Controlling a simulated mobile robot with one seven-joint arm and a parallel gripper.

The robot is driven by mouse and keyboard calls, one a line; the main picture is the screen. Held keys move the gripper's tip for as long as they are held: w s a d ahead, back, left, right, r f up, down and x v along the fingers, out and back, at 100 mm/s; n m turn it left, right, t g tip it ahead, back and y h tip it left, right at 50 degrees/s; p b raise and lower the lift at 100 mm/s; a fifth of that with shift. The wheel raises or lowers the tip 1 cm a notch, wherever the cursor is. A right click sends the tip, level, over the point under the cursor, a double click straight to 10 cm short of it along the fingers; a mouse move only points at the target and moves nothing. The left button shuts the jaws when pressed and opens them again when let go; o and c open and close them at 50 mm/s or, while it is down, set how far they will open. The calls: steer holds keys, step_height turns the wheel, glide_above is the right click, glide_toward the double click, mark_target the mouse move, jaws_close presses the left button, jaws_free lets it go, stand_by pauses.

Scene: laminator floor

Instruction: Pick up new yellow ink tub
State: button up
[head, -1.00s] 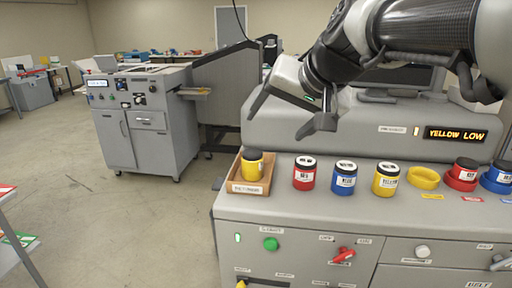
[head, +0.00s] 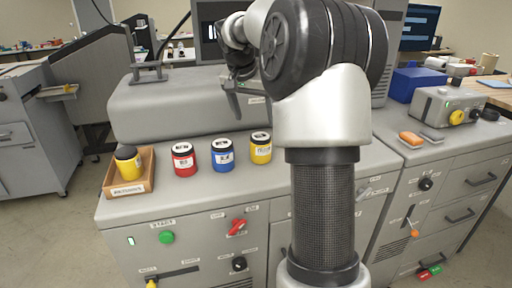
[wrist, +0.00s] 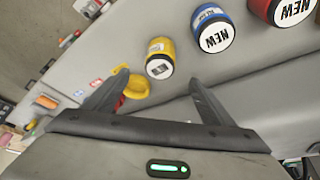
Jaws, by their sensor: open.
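The new yellow ink tub (head: 261,148) stands upright on the grey machine top, at the right end of a row with a blue tub (head: 222,155) and a red tub (head: 183,160). In the wrist view the new yellow tub (wrist: 160,58) shows a white lid marked NEW. It is ahead of my gripper (wrist: 157,78), roughly between the finger directions and apart from them. My gripper is open and empty. In the head view it hangs above and behind the row, partly hidden by my arm.
Another yellow tub (head: 128,160) sits in a wooden tray (head: 144,178) at the left. Orange and grey blocks (head: 411,138) lie on the right-hand counter. My arm hides part of the machine top.

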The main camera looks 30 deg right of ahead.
mark_target(259, 137)
steer(key=p+x, duration=0.1)
steer(key=x, duration=1.2)
steer(key=shift+w+d, duration=0.1)
steer(key=shift+w, duration=0.05)
steer(key=c, duration=1.4)
